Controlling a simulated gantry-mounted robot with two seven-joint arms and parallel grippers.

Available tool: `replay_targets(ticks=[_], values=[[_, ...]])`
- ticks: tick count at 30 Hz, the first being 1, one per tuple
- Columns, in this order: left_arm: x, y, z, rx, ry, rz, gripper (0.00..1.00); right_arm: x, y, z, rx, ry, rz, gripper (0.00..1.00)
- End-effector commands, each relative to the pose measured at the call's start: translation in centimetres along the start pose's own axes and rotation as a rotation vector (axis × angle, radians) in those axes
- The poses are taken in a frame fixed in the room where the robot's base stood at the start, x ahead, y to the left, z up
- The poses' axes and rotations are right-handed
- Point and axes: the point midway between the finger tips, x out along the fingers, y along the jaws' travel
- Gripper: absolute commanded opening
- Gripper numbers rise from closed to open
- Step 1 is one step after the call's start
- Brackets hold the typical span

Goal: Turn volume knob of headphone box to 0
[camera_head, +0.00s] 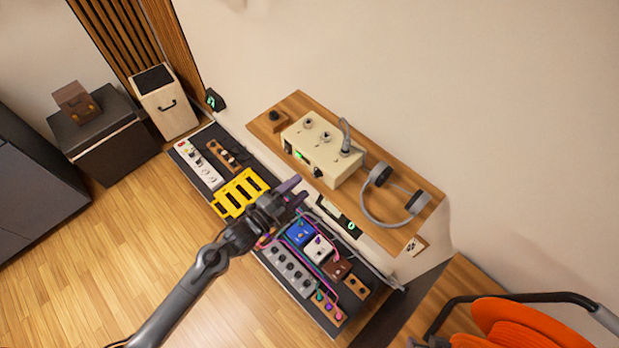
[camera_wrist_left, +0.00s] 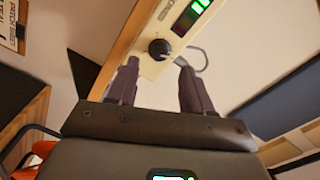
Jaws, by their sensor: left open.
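The headphone box (camera_head: 322,148) is a cream box on a wooden wall shelf. Its front has a green-lit display and a dark volume knob (camera_head: 318,172). In the left wrist view the black knob (camera_wrist_left: 159,49) shows close up, with a pale pointer mark, beside the green display (camera_wrist_left: 192,14). My left gripper (camera_head: 293,190) is open, in front of and slightly below the box. In the left wrist view its two fingers (camera_wrist_left: 157,78) are spread, with the knob beyond and between their tips, apparently not touched. My right gripper is not in view.
Grey headphones (camera_head: 372,211) lie on the shelf (camera_head: 421,222) right of the box, with a small wooden box (camera_head: 272,121) at its left. A pedalboard with several pedals, including a yellow one (camera_head: 240,192), lies below. An orange cable reel (camera_head: 507,325) stands at lower right.

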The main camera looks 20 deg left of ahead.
Motion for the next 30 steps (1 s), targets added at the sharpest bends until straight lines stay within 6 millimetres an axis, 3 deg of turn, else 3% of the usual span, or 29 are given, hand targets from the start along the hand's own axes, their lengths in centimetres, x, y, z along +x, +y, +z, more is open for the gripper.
replay_targets(ticks=[3, 10, 23, 30], values=[[2.0, -0.1, 0.0, 0.000, 0.000, -0.003, 0.50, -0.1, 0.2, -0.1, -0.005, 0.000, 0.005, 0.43], [4.3, 0.0, 0.0, -0.001, 0.000, 0.000, 0.50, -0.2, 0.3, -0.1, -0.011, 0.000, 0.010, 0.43], [5.0, 0.1, 0.0, 0.000, 0.000, 0.001, 0.50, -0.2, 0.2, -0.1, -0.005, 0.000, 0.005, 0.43], [5.0, 0.0, 0.0, 0.000, 0.000, 0.000, 0.15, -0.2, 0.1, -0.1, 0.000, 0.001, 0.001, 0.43]])
